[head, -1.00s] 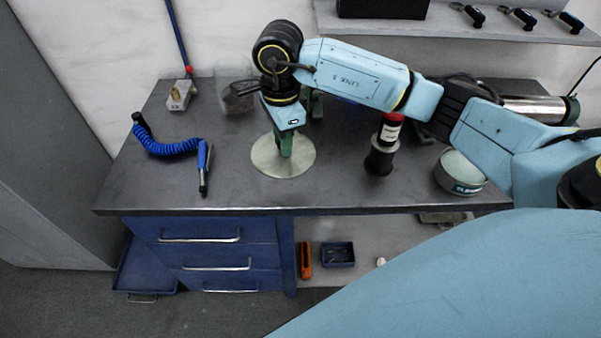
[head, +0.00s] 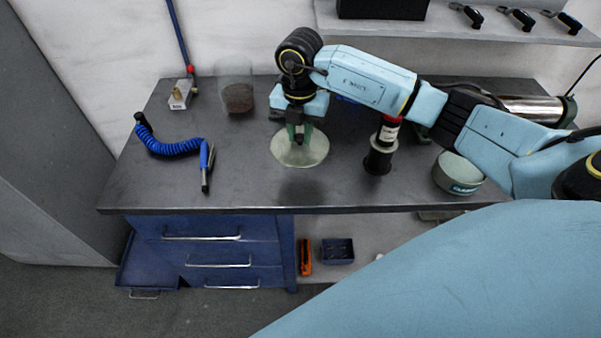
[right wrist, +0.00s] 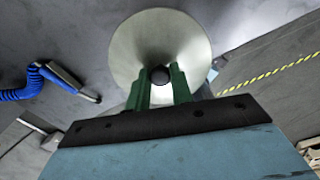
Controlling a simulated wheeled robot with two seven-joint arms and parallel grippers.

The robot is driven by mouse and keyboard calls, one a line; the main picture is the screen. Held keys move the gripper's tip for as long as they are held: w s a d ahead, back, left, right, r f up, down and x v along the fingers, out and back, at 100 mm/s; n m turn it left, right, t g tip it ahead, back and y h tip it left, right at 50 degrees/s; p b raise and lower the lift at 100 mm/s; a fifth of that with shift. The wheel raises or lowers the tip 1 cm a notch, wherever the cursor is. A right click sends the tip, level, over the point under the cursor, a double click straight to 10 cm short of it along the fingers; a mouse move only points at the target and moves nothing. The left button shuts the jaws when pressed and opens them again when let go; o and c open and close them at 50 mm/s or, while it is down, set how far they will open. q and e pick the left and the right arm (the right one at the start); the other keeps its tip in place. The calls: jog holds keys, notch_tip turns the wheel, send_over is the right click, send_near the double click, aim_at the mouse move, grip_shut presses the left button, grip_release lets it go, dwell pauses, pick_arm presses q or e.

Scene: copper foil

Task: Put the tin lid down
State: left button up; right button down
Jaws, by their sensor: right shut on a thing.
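The tin lid (head: 300,155) is a pale round disc with a small dark knob. In the right wrist view the lid (right wrist: 145,40) lies beyond the green fingers, with the knob (right wrist: 160,75) between them. My right gripper (head: 299,134) is shut on the lid's knob from above. The lid looks nearly level, and a dark shadow on the bench in front of it suggests it is above the surface. A round tin (head: 458,174) with a teal label stands at the bench's right. My left gripper is not in view.
The grey bench (head: 250,190) is clear in front of the lid. A blue coiled hose tool (head: 175,147) lies left, a clear jar (head: 236,88) stands behind left. A black spool-like item with a red top (head: 380,155) stands right of the lid.

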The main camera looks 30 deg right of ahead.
aim_at(301, 149)
jog(key=shift+d+f+m, duration=0.1)
jog(key=shift+f+m, duration=0.05)
jog(key=shift+m, duration=0.25)
notch_tip(301, 149, down, 5)
jog(key=shift+f, duration=2.45)
jog(key=shift+f, duration=0.1)
jog(key=c, duration=1.2)
grip_release()
jog(key=shift+c, duration=0.2)
jog(key=shift+r, duration=0.3)
notch_tip(301, 149, up, 12)
jog(key=shift+f, duration=0.15)
